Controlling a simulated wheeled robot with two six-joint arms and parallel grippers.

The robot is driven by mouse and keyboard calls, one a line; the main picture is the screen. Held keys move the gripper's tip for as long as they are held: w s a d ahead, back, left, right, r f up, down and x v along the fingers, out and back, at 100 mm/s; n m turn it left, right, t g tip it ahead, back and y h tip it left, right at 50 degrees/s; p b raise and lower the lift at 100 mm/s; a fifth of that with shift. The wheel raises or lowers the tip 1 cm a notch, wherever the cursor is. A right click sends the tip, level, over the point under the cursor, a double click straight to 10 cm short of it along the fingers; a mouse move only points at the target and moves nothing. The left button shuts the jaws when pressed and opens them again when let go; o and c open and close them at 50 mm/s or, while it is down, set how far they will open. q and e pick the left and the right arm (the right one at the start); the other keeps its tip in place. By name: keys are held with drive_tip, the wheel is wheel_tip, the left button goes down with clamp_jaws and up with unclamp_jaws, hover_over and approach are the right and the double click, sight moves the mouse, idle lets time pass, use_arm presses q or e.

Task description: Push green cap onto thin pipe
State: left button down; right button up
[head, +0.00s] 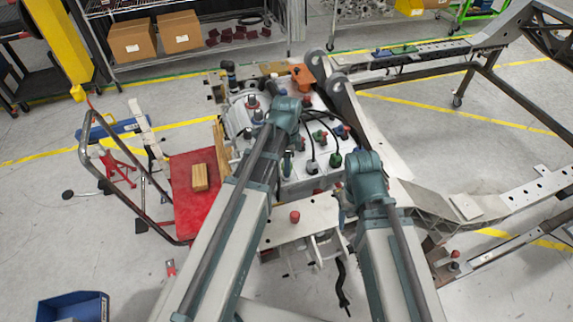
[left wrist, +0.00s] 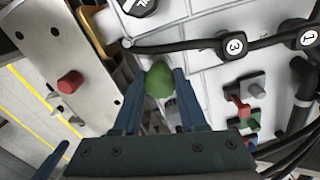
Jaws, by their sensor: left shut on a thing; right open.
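A green cap (left wrist: 159,80) sits between the two fingertips of my left gripper (left wrist: 160,88) in the left wrist view. The fingers are shut on it, over the white block. A small grey part shows just behind the cap, but I cannot tell whether it is the thin pipe or whether the cap touches it. In the head view my left gripper (head: 287,165) points down at the white block, and its cap is hidden. My right gripper (head: 346,208) hangs near the front plate, open, with its fingers mostly hidden by its wrist.
The white block (head: 302,180) carries several coloured caps and black hoses. A metal plate (head: 318,219) with a red knob (head: 294,216) lies in front. A red cart (head: 186,215) with a wooden block (head: 199,177) stands left. The chassis frame (head: 430,198) extends right.

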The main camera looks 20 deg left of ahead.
use_arm(q)
drive_tip(key=shift+f+b, duration=0.45)
drive_tip(key=shift+c, duration=1.9)
unclamp_jaws()
drive_tip(key=shift+r, duration=0.1)
wheel_tip(320, 180, up, 6)
drive_tip(key=p, duration=0.6)
